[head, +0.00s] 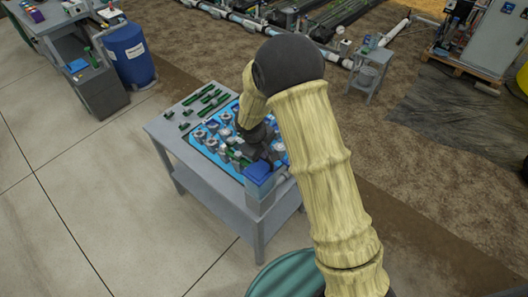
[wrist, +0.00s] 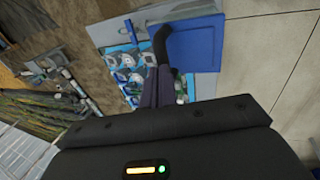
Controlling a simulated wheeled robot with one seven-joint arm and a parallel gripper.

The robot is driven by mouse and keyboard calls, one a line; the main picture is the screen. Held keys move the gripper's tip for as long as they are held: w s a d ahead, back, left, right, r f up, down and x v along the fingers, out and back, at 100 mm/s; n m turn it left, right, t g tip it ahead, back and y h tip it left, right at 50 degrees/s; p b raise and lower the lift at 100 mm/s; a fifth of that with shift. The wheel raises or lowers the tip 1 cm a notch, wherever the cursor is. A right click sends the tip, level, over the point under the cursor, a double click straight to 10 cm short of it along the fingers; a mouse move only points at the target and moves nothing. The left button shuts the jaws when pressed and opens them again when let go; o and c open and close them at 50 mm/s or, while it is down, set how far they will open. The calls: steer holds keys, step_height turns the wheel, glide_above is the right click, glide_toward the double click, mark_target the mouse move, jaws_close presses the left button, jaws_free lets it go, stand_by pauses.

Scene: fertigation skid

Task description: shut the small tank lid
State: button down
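A small grey tank (head: 268,198) with a blue lid (head: 259,171) stands at the front corner of the grey bench. In the wrist view the square blue lid (wrist: 190,45) is beyond my fingers, toward the upper right. I cannot tell for sure how far it is tilted. My gripper (wrist: 164,85) points toward the bench, its dark fingers close together with no clear gap and nothing seen between them. A black curved piece just past the fingertips overlaps the lid's left edge. In the head view my gripper (head: 262,146) is close to the lid, partly hidden by my arm; contact cannot be told.
The bench (head: 158,130) carries a blue tray (head: 196,142) full of fittings, close beside the tank, and several green strips (head: 205,97). A green drum (head: 285,277) is near the bench's front. A blue barrel (head: 130,55) stands back left. Open floor lies left.

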step_height(320, 180, up, 4)
steer(key=p, duration=0.3)
step_height(320, 180, up, 9)
steer(key=b, duration=0.4)
glide_above(262, 167)
steer(key=s+a, duration=0.1)
steer(key=s, duration=0.1)
steer(key=shift+r, duration=0.35)
steer(key=s+d+f+m+y+b, duration=0.1)
steer(key=s+d+f+m+b, duration=0.1)
steer(key=s+d+m, duration=0.3)
steer(key=s+d+f+m+y+b, duration=0.1)
steer(key=s+d+m, duration=0.4)
steer(key=s+d, duration=0.7)
steer(key=shift+d+f+b, duration=0.35)
steer(key=shift+f+b, duration=0.1)
steer(key=shift+b, duration=0.3)
